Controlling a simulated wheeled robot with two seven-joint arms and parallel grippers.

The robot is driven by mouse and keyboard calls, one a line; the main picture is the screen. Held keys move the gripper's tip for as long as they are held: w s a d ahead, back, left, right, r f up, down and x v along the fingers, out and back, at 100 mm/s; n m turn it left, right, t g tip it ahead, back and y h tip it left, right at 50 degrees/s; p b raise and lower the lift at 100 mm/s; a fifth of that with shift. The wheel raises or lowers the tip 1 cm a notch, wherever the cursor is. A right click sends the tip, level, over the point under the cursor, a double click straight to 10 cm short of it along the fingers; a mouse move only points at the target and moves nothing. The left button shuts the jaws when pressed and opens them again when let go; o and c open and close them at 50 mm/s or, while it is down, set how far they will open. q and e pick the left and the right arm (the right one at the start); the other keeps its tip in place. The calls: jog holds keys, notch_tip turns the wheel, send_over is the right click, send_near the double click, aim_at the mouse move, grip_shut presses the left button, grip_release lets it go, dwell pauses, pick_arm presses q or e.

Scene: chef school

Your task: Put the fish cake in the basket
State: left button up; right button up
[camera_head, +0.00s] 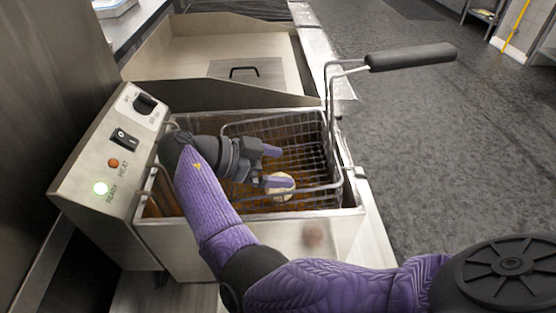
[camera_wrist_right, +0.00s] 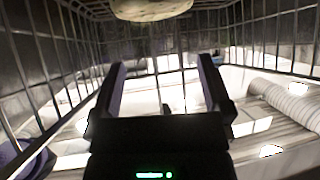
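The fish cake (camera_head: 283,194) is a pale round piece low inside the wire basket (camera_head: 335,170), near its front side. In the right wrist view the fish cake (camera_wrist_right: 150,8) is cut off by the top edge. The basket hangs in the fryer, and its wire walls also show in the right wrist view (camera_wrist_right: 65,55). My right gripper (camera_head: 275,166) reaches in over the basket, with its fingers spread apart and nothing between them. One fingertip is beside the fish cake; I cannot tell whether they touch. My left gripper is out of view.
The fryer (camera_head: 185,235) has a control box (camera_head: 105,165) with a lit green light at left. The basket's black handle (camera_head: 412,57) sticks out to the upper right. A metal-topped counter with a lidded unit (camera_head: 245,75) stands behind. Open grey floor (camera_head: 430,140) lies right.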

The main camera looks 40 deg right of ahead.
jog(key=shift+f, duration=0.4)
jog(key=shift+r+p, duration=0.7)
jog(key=shift+p, duration=0.05)
jog(key=shift+w+a+r+b, duration=0.1)
jog(key=shift+w+a+b, duration=0.1)
jog(key=shift+a, duration=0.3)
jog(key=shift+w+a+r+b, duration=0.1)
jog(key=shift+a+b, duration=0.05)
jog(key=shift+a, duration=0.35)
pick_arm(q)
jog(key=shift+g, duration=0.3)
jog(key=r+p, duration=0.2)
jog(key=p, duration=0.1)
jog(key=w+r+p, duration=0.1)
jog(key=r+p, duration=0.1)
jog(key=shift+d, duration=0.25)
pick_arm(e)
jog(key=v, duration=0.6)
jog(key=shift+r, duration=0.25)
pick_arm(q)
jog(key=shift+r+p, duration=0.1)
jog(key=shift+p, duration=0.2)
pick_arm(e)
jog(key=shift+s, duration=0.15)
